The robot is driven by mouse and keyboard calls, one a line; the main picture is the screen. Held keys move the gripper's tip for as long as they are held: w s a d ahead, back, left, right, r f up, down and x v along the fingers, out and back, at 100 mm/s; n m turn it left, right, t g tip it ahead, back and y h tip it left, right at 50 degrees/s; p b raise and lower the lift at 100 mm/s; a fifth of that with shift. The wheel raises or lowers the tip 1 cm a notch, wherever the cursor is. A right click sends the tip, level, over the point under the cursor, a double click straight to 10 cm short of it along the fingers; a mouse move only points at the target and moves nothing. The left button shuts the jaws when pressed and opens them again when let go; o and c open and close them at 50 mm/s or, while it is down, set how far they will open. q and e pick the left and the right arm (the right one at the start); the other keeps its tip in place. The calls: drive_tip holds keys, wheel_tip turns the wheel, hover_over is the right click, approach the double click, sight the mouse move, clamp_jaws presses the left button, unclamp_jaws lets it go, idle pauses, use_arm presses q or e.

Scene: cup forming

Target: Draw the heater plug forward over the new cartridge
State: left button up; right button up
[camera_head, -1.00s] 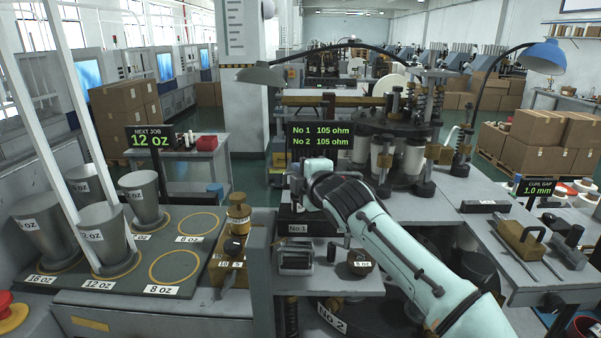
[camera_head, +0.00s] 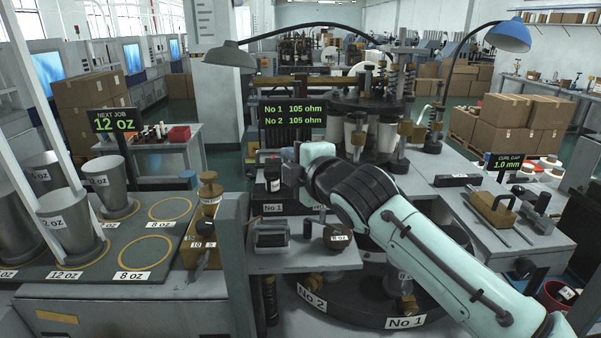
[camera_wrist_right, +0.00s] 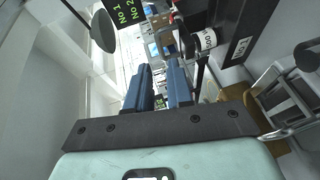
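My right gripper (camera_head: 290,169) is at the dark No 1 station (camera_head: 272,209), below the resistance display. In the right wrist view its two blue fingers (camera_wrist_right: 161,85) stand apart with nothing visible between them. A dark cylinder with a white label (camera_head: 272,180), which looks like the cartridge, is just left of the gripper. In the right wrist view a labelled cylinder with a reddish end (camera_wrist_right: 206,39) lies right of the fingers, apart from them. I cannot make out the heater plug for certain. My left gripper is not in view.
The display (camera_head: 291,120) reads 105 ohm for No 1 and No 2. A small shelf (camera_head: 300,262) in front holds a grey box (camera_head: 271,236) and an 8 oz piece (camera_head: 338,238). A round dark table lies below. Metal cups (camera_head: 70,225) stand at left.

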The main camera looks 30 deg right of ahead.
drive_tip(key=s, duration=0.3)
drive_tip(key=shift+s+r, duration=0.3)
idle(0.3)
